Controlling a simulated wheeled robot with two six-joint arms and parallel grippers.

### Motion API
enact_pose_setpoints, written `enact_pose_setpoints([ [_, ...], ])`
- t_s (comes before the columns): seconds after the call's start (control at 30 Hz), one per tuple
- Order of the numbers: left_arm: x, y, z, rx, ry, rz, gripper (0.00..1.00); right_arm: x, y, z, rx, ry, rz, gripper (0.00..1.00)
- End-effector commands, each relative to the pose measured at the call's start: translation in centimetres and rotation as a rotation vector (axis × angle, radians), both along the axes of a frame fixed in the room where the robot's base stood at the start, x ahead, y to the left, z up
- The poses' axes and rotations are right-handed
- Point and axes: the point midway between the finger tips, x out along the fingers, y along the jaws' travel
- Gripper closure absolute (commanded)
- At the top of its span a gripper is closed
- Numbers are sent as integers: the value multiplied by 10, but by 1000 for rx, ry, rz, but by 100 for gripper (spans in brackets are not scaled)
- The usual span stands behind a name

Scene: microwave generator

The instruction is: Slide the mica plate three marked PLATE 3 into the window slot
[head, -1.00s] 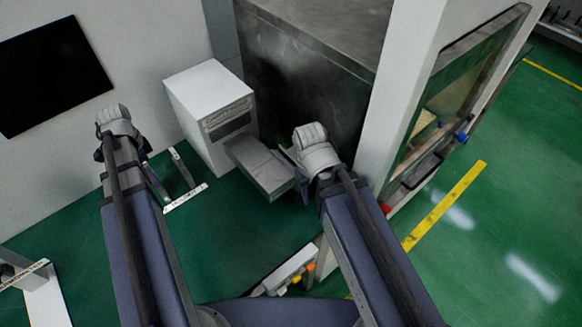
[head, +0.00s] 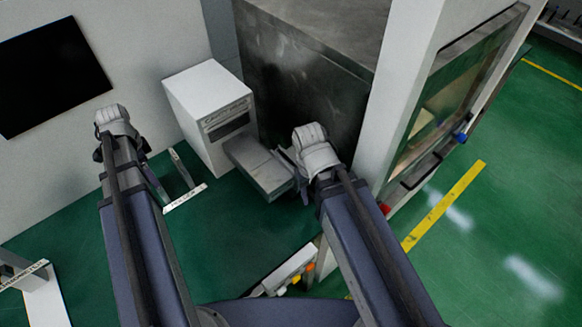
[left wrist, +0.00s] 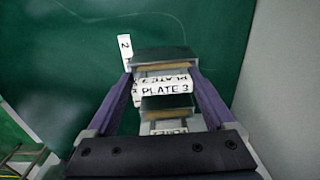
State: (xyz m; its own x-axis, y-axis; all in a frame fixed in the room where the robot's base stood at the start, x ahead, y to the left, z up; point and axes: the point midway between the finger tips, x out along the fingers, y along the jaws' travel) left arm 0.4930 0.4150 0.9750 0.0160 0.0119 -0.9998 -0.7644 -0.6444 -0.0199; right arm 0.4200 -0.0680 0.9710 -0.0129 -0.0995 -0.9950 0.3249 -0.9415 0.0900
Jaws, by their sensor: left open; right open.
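The plate marked PLATE 3 (left wrist: 165,89) shows its white label in the left wrist view, between the two purple fingers of my left gripper (left wrist: 161,76). The fingers are open, one on each side of it; I cannot tell whether they touch it. Other similar labelled pieces stand in front of and behind it. In the head view my left gripper (head: 152,182) is low beside a small labelled stand (head: 186,197). My right gripper (head: 292,160) is open by a grey rectangular duct (head: 262,168), mostly hidden by its wrist. I cannot make out the window slot.
A white cabinet (head: 195,105) with a dark opening stands left of a large dark metal box (head: 310,80). A white frame with a glazed door (head: 450,85) is at the right. A low panel with coloured buttons (head: 290,272) lies between my arms. Green floor is open at right.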

Motion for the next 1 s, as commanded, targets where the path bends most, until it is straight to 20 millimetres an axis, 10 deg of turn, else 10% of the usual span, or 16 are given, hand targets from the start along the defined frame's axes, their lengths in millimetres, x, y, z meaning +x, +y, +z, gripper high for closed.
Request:
enact_pose_setpoints([
  [0.37,-4,-4,-12,-8,9,-3,0,0,0,-12,0,0,0,50],
  [1.0,-2,-1,-12,-4,6,-3,81,0,0,-12,0,0,0,50],
])
